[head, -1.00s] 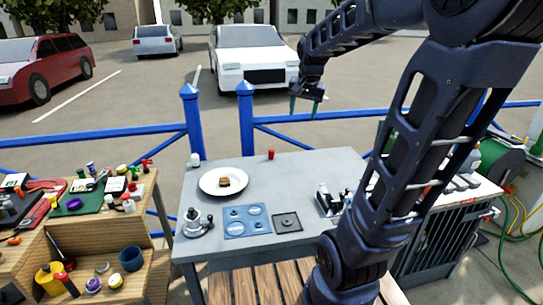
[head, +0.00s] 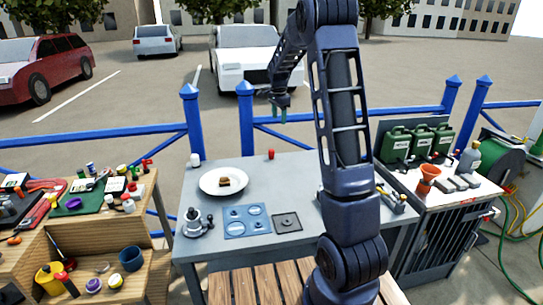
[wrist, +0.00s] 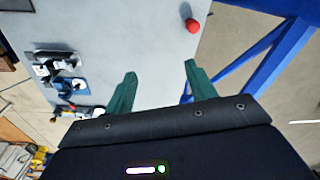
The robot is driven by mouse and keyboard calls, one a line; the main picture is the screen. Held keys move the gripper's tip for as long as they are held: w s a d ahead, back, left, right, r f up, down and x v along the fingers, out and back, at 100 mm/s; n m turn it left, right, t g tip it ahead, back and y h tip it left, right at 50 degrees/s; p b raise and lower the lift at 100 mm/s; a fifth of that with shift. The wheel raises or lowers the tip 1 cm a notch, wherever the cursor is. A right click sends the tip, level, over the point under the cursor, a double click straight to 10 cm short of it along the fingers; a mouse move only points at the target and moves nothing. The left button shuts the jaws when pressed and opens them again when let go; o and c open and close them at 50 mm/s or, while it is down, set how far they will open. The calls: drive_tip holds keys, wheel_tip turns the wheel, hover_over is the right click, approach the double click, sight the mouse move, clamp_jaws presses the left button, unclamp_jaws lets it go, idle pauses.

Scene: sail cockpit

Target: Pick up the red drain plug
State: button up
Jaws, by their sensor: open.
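A small red drain plug (head: 271,154) stands near the far edge of the grey table (head: 290,175). In the wrist view the plug (wrist: 193,26) shows at the top, beyond the fingertips and near the table's edge. My gripper (head: 279,112) is in the air above and slightly right of the plug in the head view. Its green fingers (wrist: 160,72) are apart with nothing between them, and it does not touch the plug.
A white plate (head: 223,190) with a piece of food, a winch (head: 194,222), a blue panel (head: 247,233) and a dark square plate (head: 287,222) lie on the table. A blue railing (head: 400,117) runs behind it. A white cup (head: 195,160) stands at the far left.

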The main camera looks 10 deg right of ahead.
sight(271, 150)
drive_tip(key=w+f+m, duration=0.1)
drive_tip(key=w+f, duration=0.2)
drive_tip(key=f, duration=0.1)
drive_tip(key=w+a+f+m, duration=0.1)
drive_tip(key=w+f, duration=0.3)
drive_tip(key=f, duration=0.1)
drive_tip(key=w+a+f+m+g, duration=0.1)
drive_tip(key=w+f+m, duration=0.1)
drive_tip(key=w+f, duration=0.2)
drive_tip(key=shift+w+f+h, duration=0.1)
drive_tip(key=shift+f+h, duration=0.3)
drive_tip(key=shift+f, duration=0.05)
drive_tip(key=f, duration=0.5)
drive_tip(key=shift+d+f, duration=0.15)
drive_tip(key=shift+d, duration=0.15)
drive_tip(key=shift+d+f, duration=0.1)
drive_tip(key=shift+f, duration=2.75)
drive_tip(key=c, duration=1.1)
